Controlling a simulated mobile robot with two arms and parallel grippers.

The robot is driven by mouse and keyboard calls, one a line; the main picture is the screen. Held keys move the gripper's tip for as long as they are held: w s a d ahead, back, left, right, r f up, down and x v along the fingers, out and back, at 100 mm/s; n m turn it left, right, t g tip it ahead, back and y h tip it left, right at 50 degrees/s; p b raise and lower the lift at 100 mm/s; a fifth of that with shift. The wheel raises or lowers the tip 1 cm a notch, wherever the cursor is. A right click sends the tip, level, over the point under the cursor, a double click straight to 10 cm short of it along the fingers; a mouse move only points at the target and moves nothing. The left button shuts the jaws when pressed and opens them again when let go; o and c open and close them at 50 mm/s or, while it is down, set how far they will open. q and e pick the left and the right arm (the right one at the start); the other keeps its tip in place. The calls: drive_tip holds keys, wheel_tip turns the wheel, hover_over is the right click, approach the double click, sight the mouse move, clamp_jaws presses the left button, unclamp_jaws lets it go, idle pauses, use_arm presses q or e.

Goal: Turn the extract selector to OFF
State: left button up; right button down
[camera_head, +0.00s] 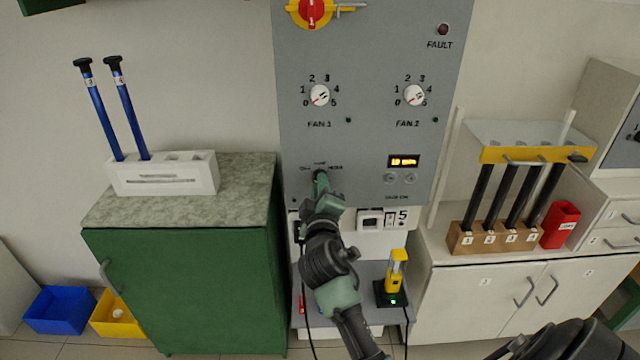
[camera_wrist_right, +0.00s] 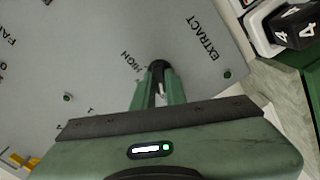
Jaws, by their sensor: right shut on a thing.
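The extract selector is a small black knob (camera_wrist_right: 158,68) low on the grey control panel (camera_head: 375,60). In the right wrist view the words HIGH and EXTRACT are printed beside it. My right gripper (camera_wrist_right: 159,85) is shut on the knob, one green finger on each side. In the head view my right gripper (camera_head: 321,180) covers the selector, with small labels around its top. Which way the knob points is hidden by the fingers. My left gripper is not in view.
Above are the FAN 1 dial (camera_head: 320,95), the FAN 2 dial (camera_head: 414,95) and a red-yellow switch (camera_head: 312,11). A lit display (camera_head: 404,161) is to the right. A green cabinet (camera_head: 185,290) stands left. A yellow device (camera_head: 397,270) stands on the lower shelf.

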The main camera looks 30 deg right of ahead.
drive_tip(key=c, duration=1.4)
unclamp_jaws()
drive_tip(key=shift+c, duration=0.2)
drive_tip(key=b+v, duration=0.1)
drive_tip(key=v, duration=0.7)
drive_tip(key=shift+b, duration=0.3)
